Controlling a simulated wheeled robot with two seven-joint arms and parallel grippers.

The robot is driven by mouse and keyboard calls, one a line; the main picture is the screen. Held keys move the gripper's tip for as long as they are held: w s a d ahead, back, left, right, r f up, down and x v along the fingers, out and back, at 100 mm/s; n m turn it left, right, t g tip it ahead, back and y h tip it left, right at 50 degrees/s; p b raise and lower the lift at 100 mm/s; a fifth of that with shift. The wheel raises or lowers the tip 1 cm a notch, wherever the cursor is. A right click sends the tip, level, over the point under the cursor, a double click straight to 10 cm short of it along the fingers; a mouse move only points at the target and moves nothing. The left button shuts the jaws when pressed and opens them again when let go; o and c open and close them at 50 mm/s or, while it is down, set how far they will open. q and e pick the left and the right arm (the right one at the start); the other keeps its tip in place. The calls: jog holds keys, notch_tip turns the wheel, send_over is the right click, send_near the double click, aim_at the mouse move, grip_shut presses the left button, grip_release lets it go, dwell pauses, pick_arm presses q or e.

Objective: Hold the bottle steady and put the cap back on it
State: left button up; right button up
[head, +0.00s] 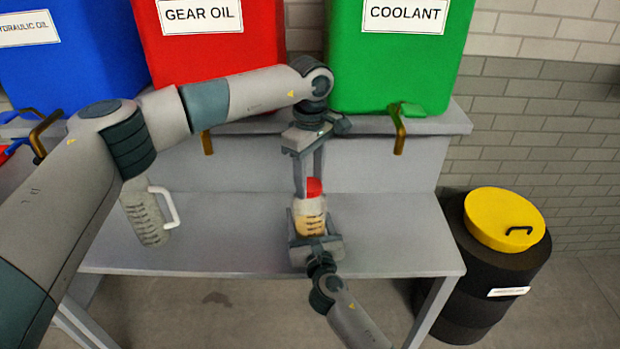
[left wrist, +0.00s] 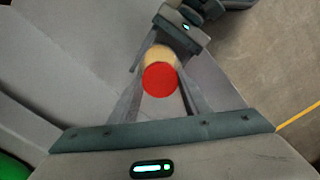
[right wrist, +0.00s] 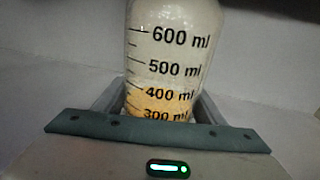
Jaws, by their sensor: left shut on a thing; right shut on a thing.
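The bottle (head: 309,217) is clear with a scale and amber liquid in its lower part. It stands upright, and the right wrist view shows its markings (right wrist: 170,70). My right gripper (head: 316,240) is shut on the bottle low down, from the front. The red cap (head: 314,187) is at the bottle's top, and it also shows in the left wrist view (left wrist: 160,79). My left gripper (head: 311,190) points down from above and is shut on the cap. Cap and bottle look in line; I cannot tell whether the cap is seated, as the neck is hidden.
A grey bench (head: 400,235) carries a clear measuring jug (head: 145,215) at left. Blue, red (head: 210,50) and green (head: 390,60) tanks with taps stand on the shelf behind. A black drum with a yellow lid (head: 503,218) stands right. The bench's right side is clear.

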pick_arm(q)
jog(key=shift+m, duration=0.9)
jog(key=o, duration=1.3)
jog(key=shift+c, duration=0.2)
jog(key=shift+r, duration=0.15)
notch_tip(320, 180, up, 12)
pick_arm(e)
jog(key=o, duration=2.2)
jog(key=shift+s, duration=0.1)
